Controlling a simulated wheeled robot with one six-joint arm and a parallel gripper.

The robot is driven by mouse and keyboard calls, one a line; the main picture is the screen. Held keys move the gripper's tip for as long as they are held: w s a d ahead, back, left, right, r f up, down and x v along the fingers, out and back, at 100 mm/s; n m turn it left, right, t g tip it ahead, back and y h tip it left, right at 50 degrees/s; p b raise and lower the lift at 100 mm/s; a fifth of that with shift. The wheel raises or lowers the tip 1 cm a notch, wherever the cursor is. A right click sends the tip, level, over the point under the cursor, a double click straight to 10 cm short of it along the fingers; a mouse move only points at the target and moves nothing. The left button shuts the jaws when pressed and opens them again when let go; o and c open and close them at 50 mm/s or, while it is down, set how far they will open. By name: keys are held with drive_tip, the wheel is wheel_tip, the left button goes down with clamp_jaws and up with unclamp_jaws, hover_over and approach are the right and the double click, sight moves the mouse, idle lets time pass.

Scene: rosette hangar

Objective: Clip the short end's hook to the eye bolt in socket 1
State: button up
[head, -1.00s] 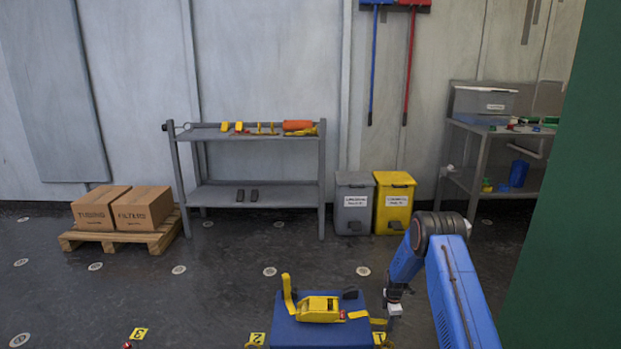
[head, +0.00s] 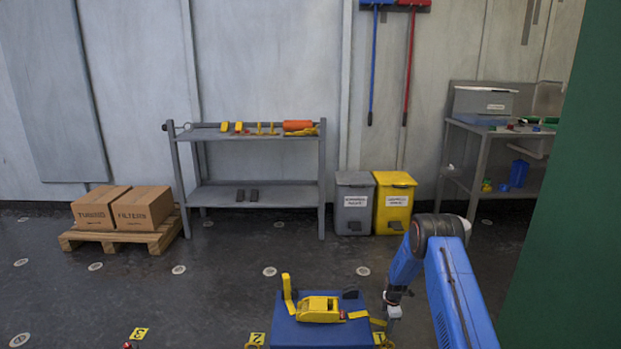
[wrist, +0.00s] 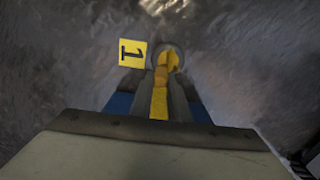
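My gripper (wrist: 163,98) points down at the floor in the wrist view, its dark fingers closed on a yellow strip, the short end. Its yellow hook (wrist: 169,61) sticks out past the fingertips, over or at the round floor socket (wrist: 155,50) beside the yellow "1" tag (wrist: 131,53). I cannot tell whether the hook touches the eye bolt, which I cannot make out. In the head view my gripper (head: 392,313) is low, just right of the blue case. The yellow ratchet (head: 319,309) lies on that case, with yellow strap (head: 357,314) running right toward my gripper.
The blue case (head: 300,335) stands close left of my gripper. Yellow tags "2" (head: 257,339) and "3" (head: 139,334) lie on the floor to the left. A shelf (head: 250,197), two bins and a pallet stand along the wall. A green panel (head: 570,200) rises at the right.

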drive_tip(key=o, duration=0.6)
wheel_tip(320, 180, up, 18)
drive_tip(key=s+a+r+m+t, duration=0.15)
drive_tip(key=s+r, duration=0.35)
drive_tip(key=r, duration=0.5)
drive_tip(key=s+r+m, duration=0.3)
drive_tip(key=s+r, duration=0.3)
drive_tip(key=r, duration=0.4)
drive_tip(key=s+a+r+m, duration=0.15)
drive_tip(key=s+r, duration=0.35)
drive_tip(key=r, duration=0.5)
drive_tip(key=s+a+r+m+t, duration=0.1)
drive_tip(key=s+r+m, duration=0.3)
drive_tip(key=s, duration=0.5)
drive_tip(key=s+a+r+m+t, duration=0.1)
drive_tip(key=s+r, duration=0.6)
drive_tip(key=s, duration=0.2)
drive_tip(key=s+m+t, duration=0.1)
drive_tip(key=s+m, duration=0.6)
drive_tip(key=s, duration=1.8)
drive_tip(key=shift+s+a, duration=0.35)
drive_tip(key=shift+s, duration=0.05)
